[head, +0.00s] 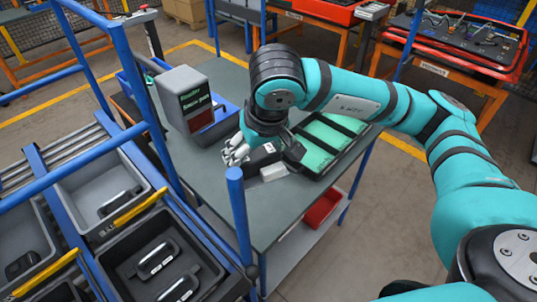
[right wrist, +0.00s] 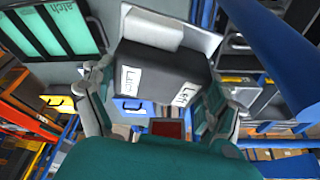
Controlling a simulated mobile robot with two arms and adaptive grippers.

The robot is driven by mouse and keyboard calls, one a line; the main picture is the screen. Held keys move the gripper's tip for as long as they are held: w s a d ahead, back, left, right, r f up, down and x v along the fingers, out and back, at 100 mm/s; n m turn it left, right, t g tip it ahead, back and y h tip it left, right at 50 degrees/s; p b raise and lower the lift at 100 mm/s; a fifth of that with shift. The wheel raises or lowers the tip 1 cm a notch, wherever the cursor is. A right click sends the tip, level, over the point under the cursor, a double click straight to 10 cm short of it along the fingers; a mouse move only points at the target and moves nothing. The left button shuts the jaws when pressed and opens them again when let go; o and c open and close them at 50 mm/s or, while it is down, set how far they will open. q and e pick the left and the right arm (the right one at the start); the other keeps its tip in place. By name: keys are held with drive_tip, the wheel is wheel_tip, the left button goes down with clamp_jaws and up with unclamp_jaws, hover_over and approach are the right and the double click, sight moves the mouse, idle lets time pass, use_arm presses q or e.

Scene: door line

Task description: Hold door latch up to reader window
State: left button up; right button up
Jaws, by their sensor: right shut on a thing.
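The door latch is a dark grey block (right wrist: 165,68) with two white labels, one reading "Latch", and a pale block at its end. My right gripper (right wrist: 155,100) has one finger on each side of it. In the head view my right gripper (head: 264,150) holds the latch (head: 261,158) over the table, and its fingers hide part of it. The reader (head: 183,84) is a grey box left of the gripper. Its dark red window (head: 201,118) sits below a black screen with green text. The latch is apart from the window. My left gripper is not in view.
A teal tray (head: 325,143) with black straps lies on the grey table (head: 215,175), right of the gripper. A blue bin (head: 221,108) stands beside the reader. Blue rack posts (head: 240,215) rise in front. Bins with dark parts (head: 160,259) fill the rack at left.

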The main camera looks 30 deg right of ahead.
sight(272, 169)
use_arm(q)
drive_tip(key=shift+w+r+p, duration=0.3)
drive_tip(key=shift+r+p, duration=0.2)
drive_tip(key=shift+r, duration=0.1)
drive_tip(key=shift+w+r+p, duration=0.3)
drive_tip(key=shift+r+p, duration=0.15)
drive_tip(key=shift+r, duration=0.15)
use_arm(e)
drive_tip(key=w+a, duration=0.2)
drive_tip(key=w, duration=0.5)
drive_tip(key=shift+a, duration=0.3)
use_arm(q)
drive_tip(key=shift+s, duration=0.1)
use_arm(e)
drive_tip(key=shift+s, duration=0.1)
drive_tip(key=s+d+b, duration=0.1)
drive_tip(key=s, duration=0.2)
drive_tip(key=s+d+b, duration=0.1)
drive_tip(key=s, duration=0.3)
drive_tip(key=s+d+b, duration=0.1)
drive_tip(key=s+d, duration=0.1)
drive_tip(key=s, duration=0.1)
drive_tip(key=shift+s+b, duration=0.3)
drive_tip(key=shift+s+d, duration=0.15)
drive_tip(key=shift+s, duration=0.2)
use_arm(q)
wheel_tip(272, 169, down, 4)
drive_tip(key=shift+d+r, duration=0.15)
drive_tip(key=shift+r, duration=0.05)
